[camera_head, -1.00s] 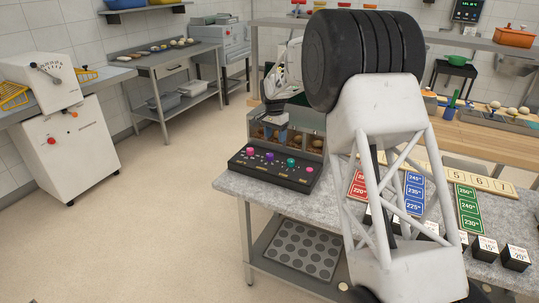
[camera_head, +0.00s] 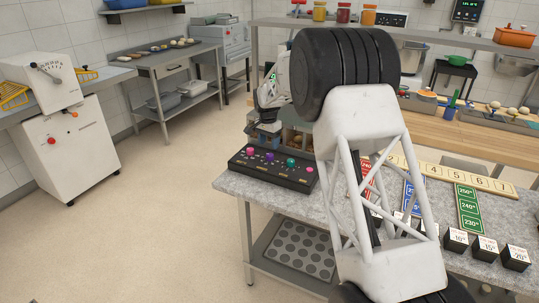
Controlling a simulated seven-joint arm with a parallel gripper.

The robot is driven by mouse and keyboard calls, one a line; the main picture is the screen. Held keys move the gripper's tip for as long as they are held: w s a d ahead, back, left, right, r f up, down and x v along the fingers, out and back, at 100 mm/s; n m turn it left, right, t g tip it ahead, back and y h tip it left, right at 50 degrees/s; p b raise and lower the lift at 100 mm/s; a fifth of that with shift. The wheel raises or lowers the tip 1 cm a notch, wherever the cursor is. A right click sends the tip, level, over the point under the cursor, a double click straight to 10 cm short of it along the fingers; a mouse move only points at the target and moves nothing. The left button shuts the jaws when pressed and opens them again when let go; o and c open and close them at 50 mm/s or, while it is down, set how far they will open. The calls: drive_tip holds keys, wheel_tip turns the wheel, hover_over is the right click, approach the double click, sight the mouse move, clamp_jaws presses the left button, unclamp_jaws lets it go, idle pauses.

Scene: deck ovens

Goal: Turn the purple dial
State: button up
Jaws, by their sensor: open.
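The purple dial (camera_head: 269,157) is a small knob on a black sloped control panel (camera_head: 276,174), at the left end of the grey stone counter. It stands between a pink dial (camera_head: 250,150) on its left and a teal dial (camera_head: 291,162) on its right. My gripper (camera_head: 264,128) is open, above and behind the panel, apart from the purple dial. Its fingertips are small and dark against the oven behind. My arm's black joint and white lattice link hide part of the oven and counter.
A small deck oven (camera_head: 297,139) stands behind the panel. Red, blue and green temperature cards (camera_head: 470,208) and black cubes (camera_head: 486,248) lie on the counter at right. A perforated tray (camera_head: 300,250) is on the shelf below.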

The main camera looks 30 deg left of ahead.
sight(269, 154)
drive_tip(key=shift+d+f, duration=0.2)
drive_tip(key=shift+f, duration=2.85)
drive_tip(key=c, duration=0.9)
